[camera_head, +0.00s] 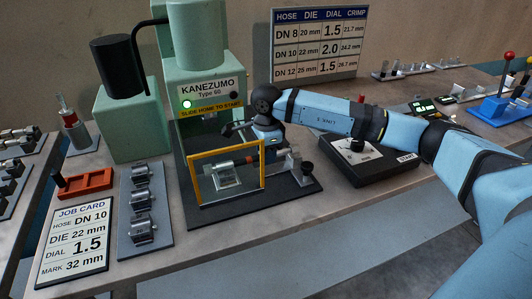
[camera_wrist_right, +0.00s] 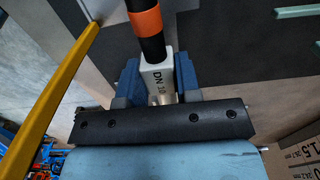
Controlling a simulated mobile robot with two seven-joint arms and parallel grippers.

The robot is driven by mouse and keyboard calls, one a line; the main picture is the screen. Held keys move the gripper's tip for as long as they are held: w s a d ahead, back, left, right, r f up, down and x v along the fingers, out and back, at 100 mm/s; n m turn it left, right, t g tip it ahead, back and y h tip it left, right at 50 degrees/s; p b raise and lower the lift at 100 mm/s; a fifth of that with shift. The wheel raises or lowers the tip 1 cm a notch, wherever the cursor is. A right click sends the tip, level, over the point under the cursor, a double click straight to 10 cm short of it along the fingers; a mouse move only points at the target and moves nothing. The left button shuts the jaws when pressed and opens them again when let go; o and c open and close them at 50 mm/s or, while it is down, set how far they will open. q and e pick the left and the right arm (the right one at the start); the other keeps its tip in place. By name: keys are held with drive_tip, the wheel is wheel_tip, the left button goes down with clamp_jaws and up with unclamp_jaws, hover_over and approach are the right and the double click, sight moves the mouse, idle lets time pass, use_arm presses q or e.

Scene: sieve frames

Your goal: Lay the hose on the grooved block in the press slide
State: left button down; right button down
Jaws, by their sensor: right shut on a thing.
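The hose, black with an orange band, shows in the right wrist view (camera_wrist_right: 150,45); its pale end piece reads "DN 10" (camera_wrist_right: 158,78). My right gripper (camera_wrist_right: 160,88) is shut on that end piece, a blue finger on each side. In the head view, my right gripper (camera_head: 270,150) is at the right side of the yellow frame, and the hose (camera_head: 228,164) points left from it. The silver grooved block (camera_head: 224,183) stands in the press slide (camera_head: 205,215) behind the frame. The hose is over the block's top; I cannot tell whether they touch. My left gripper is out of view.
The yellow frame (camera_head: 191,178) stands close around the block. A black dial box (camera_head: 375,172) is at right. A rack of dies (camera_head: 137,235), a red tray (camera_head: 85,183) and the job card (camera_head: 72,240) are at left. The green press (camera_head: 195,60) rises behind.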

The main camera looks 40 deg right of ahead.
drive_tip(key=shift+f, duration=0.1)
drive_tip(key=shift+f+b, duration=0.4)
drive_tip(key=shift+b, duration=0.05)
idle(0.4)
drive_tip(key=c, duration=0.8)
unclamp_jaws()
drive_tip(key=shift+o, duration=0.3)
wheel_tip(320, 180, up, 14)
drive_tip(key=shift+f, duration=0.1)
